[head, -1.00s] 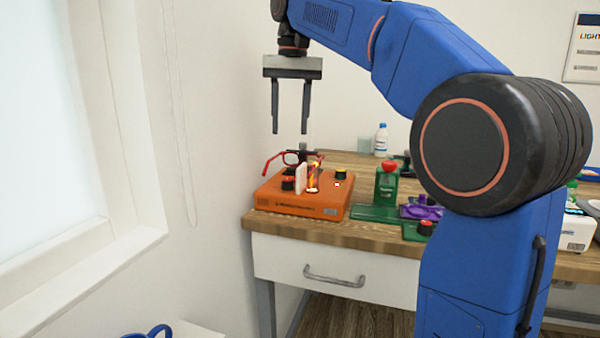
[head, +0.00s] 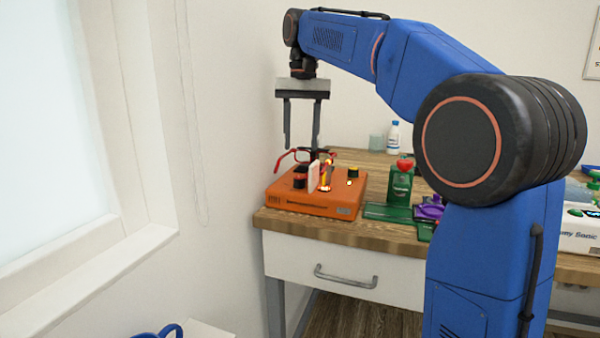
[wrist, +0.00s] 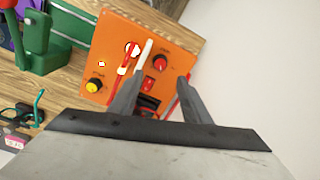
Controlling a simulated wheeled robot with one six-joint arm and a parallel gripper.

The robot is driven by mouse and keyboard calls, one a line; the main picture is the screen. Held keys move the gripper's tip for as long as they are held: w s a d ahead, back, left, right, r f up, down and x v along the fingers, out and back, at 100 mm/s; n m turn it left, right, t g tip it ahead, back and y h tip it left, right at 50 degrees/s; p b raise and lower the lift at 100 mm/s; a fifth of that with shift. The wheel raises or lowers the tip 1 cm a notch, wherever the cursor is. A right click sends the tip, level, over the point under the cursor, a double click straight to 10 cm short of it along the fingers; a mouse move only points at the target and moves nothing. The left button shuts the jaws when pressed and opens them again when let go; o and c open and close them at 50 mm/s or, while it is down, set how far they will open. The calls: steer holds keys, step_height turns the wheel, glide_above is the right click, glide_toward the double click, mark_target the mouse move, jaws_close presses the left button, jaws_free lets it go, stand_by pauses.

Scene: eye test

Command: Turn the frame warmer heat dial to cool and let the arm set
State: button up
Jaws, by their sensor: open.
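The orange frame warmer (head: 315,203) sits on the left end of the wooden bench. On its top are a yellow-capped black dial (head: 352,172) and a red-capped black knob (head: 300,177); both show in the wrist view, yellow (wrist: 94,86) and red (wrist: 160,61). I cannot read which is the heat dial or where either points. A heater glows orange (head: 325,177) beside a white plate (head: 313,176). Red glasses (head: 288,158) are at the warmer's back. My gripper (head: 301,140) is open and empty, fingers down, above the back of the warmer. It touches neither dial.
A green device with a red top (head: 400,184) and a purple part (head: 430,209) stand right of the warmer. A white bottle (head: 393,137) is behind. The wall is close on the left. A drawer (head: 330,265) is below the bench top.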

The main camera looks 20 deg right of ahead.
mark_target(300, 177)
step_height(300, 177, down, 9)
steer(key=shift+a+f, duration=0.15)
steer(key=shift+c, duration=0.6)
steer(key=c, duration=0.9)
